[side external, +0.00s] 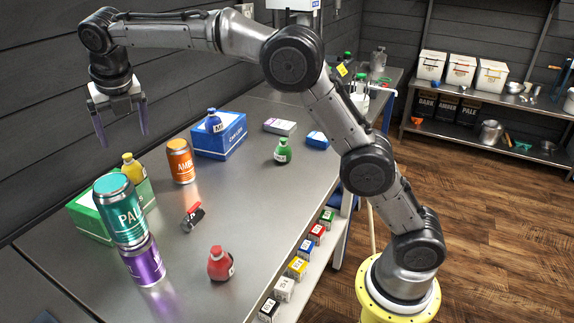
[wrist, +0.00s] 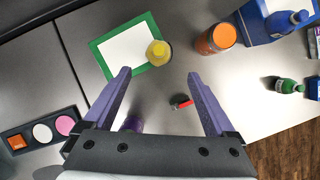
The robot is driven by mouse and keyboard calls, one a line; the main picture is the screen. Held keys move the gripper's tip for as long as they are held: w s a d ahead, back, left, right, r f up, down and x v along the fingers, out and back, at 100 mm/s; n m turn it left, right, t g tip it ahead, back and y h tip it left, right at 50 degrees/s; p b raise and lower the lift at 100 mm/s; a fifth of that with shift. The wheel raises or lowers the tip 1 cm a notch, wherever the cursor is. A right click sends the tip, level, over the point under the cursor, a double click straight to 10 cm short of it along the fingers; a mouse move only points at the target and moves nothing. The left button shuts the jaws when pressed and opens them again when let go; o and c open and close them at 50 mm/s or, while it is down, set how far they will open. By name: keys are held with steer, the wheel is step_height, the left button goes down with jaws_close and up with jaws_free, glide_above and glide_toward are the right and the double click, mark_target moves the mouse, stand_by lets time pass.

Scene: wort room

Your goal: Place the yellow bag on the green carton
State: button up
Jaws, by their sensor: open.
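The yellow bag (side external: 132,168) stands upright on the green carton (side external: 88,216), near one corner of its top. In the wrist view the yellow bag (wrist: 158,53) overlaps the lower right corner of the white-topped green carton (wrist: 97,46). My gripper (side external: 123,135) is open and empty, its purple fingers pointing down above the bag, apart from it. In the wrist view the bag is just beyond the fingertips (wrist: 159,73). In the side view a teal can hides part of the carton.
The teal can (side external: 119,208) stands on a purple can (side external: 144,262), close beside the carton. An orange can (side external: 181,162), red bag (side external: 220,264), red-and-black clip (side external: 192,217) and blue carton (side external: 220,137) with a blue bag (side external: 213,121) are nearby. The table's centre is clear.

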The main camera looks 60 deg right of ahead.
steer(key=s+d+r+m+y, duration=0.1)
steer(key=s+d+r+m, duration=0.25)
steer(key=s+m, duration=0.6)
steer(key=s+d+r+m, duration=0.2)
steer(key=s+d+m, duration=0.35)
steer(key=s, duration=0.65)
steer(key=s+f+m, duration=0.5)
steer(key=s+m, duration=0.3)
steer(key=s, duration=0.1)
steer(key=s+d+f+m+t, duration=0.1)
steer(key=s+f+m, duration=0.5)
steer(key=s+m, duration=0.2)
steer(key=shift+s+d+t+y, duration=0.3)
steer(key=shift+s, duration=0.95)
